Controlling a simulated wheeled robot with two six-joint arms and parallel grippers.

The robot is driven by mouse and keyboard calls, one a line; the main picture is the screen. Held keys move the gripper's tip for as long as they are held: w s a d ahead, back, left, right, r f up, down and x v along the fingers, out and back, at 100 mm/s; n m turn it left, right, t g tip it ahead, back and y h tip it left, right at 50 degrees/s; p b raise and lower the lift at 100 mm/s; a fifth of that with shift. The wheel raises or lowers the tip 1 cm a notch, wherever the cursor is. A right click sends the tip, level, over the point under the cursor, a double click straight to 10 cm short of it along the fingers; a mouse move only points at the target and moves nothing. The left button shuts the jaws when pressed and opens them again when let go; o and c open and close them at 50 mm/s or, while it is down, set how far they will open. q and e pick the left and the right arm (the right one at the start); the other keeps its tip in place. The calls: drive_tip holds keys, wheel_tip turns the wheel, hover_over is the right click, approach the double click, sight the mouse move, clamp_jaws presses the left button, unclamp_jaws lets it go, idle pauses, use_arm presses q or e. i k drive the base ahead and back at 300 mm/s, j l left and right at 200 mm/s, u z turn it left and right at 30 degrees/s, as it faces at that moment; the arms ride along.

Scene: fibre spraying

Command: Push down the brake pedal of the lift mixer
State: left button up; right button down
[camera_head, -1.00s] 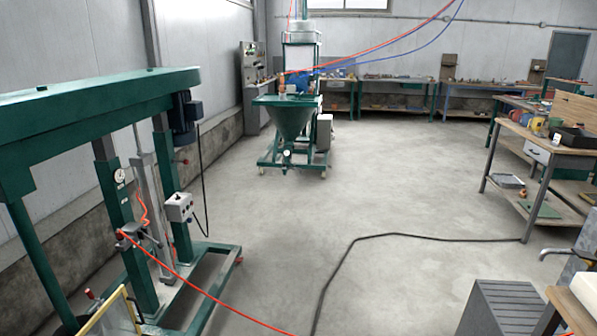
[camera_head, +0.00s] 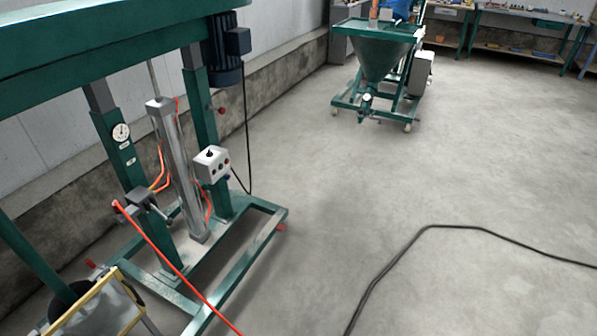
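The lift mixer (camera_head: 110,128) is the green machine at the left, with a thick top beam, two upright columns and a floor frame (camera_head: 240,265). A small red part (camera_head: 281,227) sticks out low at the right corner of that frame; it may be the brake pedal, but it is too small to be sure. Another red-tipped lever (camera_head: 90,264) shows at the lower left, by the yellow-edged panel. A grey control box (camera_head: 212,165) hangs on the right column. Neither of my grippers is in view.
A red hose (camera_head: 170,262) runs from the mixer to the floor. A black cable (camera_head: 430,228) lies across the floor at the right. A green hopper machine (camera_head: 375,60) on castors stands at the back. The grey floor between them is clear.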

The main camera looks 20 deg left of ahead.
sight(281, 226)
drive_tip(key=i+l+u, duration=0.1)
drive_tip(key=i+u, duration=0.3)
drive_tip(key=i+l+u, duration=0.15)
drive_tip(key=u, duration=0.25)
drive_tip(key=i+l+u, duration=0.25)
drive_tip(key=u, duration=0.15)
drive_tip(key=i+l+u, duration=0.2)
drive_tip(key=l+u, duration=0.2)
drive_tip(key=i+l+u, duration=0.15)
drive_tip(key=l+u, duration=0.25)
drive_tip(key=i+l+u, duration=0.1)
drive_tip(key=l+u, duration=0.2)
drive_tip(key=l, duration=0.2)
drive_tip(key=l+u, duration=0.25)
drive_tip(key=l, duration=0.25)
drive_tip(key=i, duration=0.05)
